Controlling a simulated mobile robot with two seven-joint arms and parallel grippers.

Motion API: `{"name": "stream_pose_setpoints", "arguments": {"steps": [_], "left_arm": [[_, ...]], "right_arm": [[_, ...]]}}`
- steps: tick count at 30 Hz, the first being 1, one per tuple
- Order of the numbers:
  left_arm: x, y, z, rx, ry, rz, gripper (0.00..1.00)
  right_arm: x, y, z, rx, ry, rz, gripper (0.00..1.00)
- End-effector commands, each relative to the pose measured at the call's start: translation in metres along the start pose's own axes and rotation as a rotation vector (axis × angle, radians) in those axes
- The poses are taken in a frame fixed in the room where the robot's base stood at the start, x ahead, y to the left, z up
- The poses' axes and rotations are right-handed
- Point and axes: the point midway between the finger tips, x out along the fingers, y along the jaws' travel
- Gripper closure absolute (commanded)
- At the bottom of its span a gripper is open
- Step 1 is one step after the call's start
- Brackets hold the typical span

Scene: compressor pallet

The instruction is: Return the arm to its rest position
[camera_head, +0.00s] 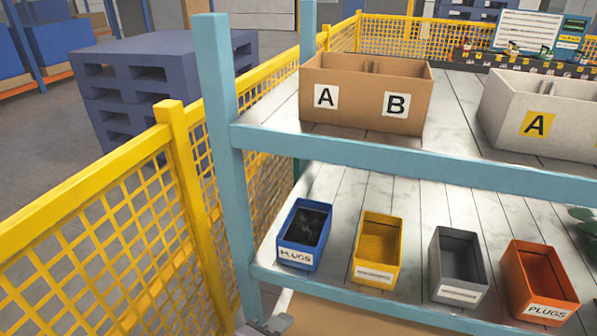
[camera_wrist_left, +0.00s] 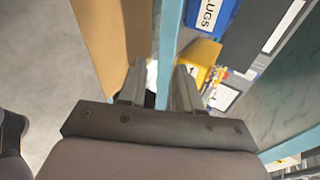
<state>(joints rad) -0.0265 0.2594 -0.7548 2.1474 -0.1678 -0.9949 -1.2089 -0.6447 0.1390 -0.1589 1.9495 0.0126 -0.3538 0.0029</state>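My left gripper (camera_wrist_left: 160,76) shows in the left wrist view with its two grey fingers apart. I see no object clearly gripped between them. They point toward the blue shelf edge (camera_wrist_left: 168,45), with a brown panel to the left and bins to the right. In the head view, a small grey part of my left arm shows at the bottom edge, in front of the lower shelf; its fingers cannot be made out there. My right arm and gripper are in neither view.
The lower shelf holds a blue bin (camera_head: 305,235), a yellow bin (camera_head: 377,250), a grey bin (camera_head: 458,265) and an orange bin (camera_head: 540,282). Above stand a brown A/B box (camera_head: 365,95) and a white box (camera_head: 540,115). Yellow fencing (camera_head: 95,220) runs left of the blue post (camera_head: 222,130).

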Motion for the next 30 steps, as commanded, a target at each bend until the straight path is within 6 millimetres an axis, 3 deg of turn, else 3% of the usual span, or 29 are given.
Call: {"name": "stream_pose_setpoints", "arguments": {"steps": [3,8,15,21,30], "left_arm": [[0.004,0.035,0.016,-0.382,-0.013,0.015,0.67],[0.001,0.087,0.044,-0.878,-0.065,0.004,0.67],[-0.028,0.17,0.084,-1.493,-0.188,-0.063,0.67],[-0.048,0.205,0.101,-1.726,-0.246,-0.122,0.67],[-0.05,0.208,0.104,-1.755,-0.251,-0.133,0.67]], "right_arm": [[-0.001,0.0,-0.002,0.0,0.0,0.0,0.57],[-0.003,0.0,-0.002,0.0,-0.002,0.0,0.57],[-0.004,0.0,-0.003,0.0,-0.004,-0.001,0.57],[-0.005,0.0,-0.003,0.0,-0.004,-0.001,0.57],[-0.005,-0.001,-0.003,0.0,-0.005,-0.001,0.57]]}}
